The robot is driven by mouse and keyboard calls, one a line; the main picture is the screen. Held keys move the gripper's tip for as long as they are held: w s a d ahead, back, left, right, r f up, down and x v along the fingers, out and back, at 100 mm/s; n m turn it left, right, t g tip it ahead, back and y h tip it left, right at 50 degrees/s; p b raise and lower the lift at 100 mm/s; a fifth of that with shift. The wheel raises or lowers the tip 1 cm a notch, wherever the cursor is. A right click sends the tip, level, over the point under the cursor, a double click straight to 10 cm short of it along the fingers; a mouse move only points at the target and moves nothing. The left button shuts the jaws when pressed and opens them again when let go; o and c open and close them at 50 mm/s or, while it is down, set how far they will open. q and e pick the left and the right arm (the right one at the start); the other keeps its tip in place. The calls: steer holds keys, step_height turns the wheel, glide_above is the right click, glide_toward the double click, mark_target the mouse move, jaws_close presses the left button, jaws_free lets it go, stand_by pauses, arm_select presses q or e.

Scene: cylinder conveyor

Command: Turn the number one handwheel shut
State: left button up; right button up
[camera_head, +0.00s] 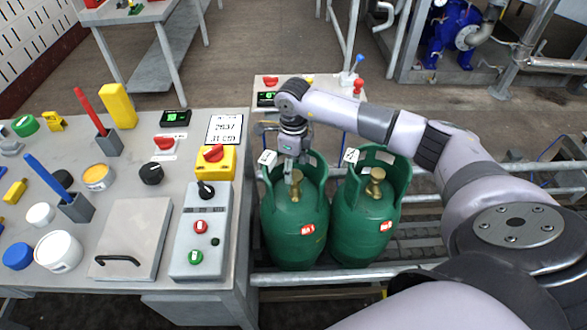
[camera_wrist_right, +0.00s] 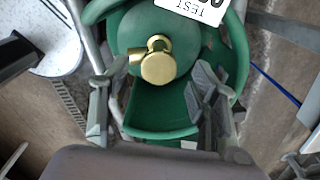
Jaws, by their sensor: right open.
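Two green gas cylinders stand side by side. The left cylinder (camera_head: 291,235) has a red label that seems to read No 1; the right cylinder (camera_head: 362,235) has a similar red label, not clearly readable. The left one's brass handwheel (camera_head: 296,190) sits inside its collar. The right one's brass handwheel (camera_head: 375,186) stands clear of any gripper. My right gripper (camera_head: 292,168) points down into the left collar, over the valve. In the right wrist view its spread fingers (camera_wrist_right: 155,82) flank the brass handwheel (camera_wrist_right: 158,66), with gaps on both sides. My left gripper is out of view.
White tags (camera_head: 351,155) hang at the collars. The cylinders stand on a roller conveyor (camera_head: 425,240) with metal rails (camera_head: 330,278). A grey workbench (camera_head: 135,190) with a switch box (camera_head: 201,230) lies close on the left. A small panel table (camera_head: 310,103) stands behind.

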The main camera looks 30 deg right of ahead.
steer(key=shift+f, duration=1.1)
steer(key=shift+c, duration=0.5)
steer(key=c, duration=1.1)
steer(key=shift+o, duration=0.2)
